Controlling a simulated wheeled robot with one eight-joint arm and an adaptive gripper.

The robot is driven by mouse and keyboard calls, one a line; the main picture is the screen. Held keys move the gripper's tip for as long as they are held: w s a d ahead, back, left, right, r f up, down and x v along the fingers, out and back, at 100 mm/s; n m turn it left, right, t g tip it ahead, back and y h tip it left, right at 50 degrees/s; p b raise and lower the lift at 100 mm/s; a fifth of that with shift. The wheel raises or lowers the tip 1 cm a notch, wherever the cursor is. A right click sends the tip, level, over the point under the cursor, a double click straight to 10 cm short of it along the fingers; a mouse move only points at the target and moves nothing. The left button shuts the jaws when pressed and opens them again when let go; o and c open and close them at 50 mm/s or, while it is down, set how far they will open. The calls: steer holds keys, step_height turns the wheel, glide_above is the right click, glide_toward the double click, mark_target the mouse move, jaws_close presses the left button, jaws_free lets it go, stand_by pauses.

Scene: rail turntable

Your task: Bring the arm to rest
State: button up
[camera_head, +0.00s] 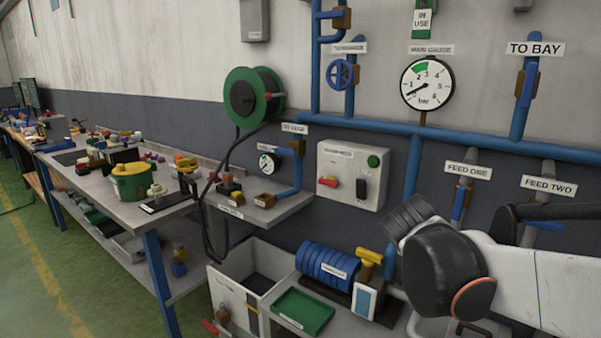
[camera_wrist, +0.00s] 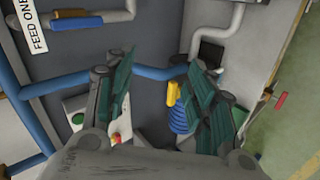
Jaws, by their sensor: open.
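My gripper (camera_wrist: 162,105) shows in the wrist view with its two green-padded fingers spread apart and nothing between them. Behind the gap are a grey wall and a blue pipe (camera_wrist: 150,72). In the head view my white and black arm reaches in from the right edge, in front of the wall below the feed labels. The gripper's fingers cannot be made out in the head view.
Blue pipes (camera_head: 455,135) with a pressure gauge (camera_head: 427,82) run along the wall. A cluttered workbench (camera_head: 115,190) stands further left, beside open green floor (camera_head: 40,265).

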steer(key=s+a+f+m+y, duration=0.2)
steer(key=s+m, duration=0.1)
steer(key=s, duration=0.4)
steer(key=s+a+f+m+y, duration=0.2)
steer(key=s+a, duration=0.1)
steer(key=s, duration=0.3)
steer(key=s+a+f+m+g+y, duration=0.1)
steer(key=s+a+f+m+y, duration=0.1)
steer(key=s, duration=0.5)
steer(key=shift+s+a+f+m, duration=0.25)
steer(key=shift+s+f+m, duration=0.1)
steer(key=shift+m, duration=0.45)
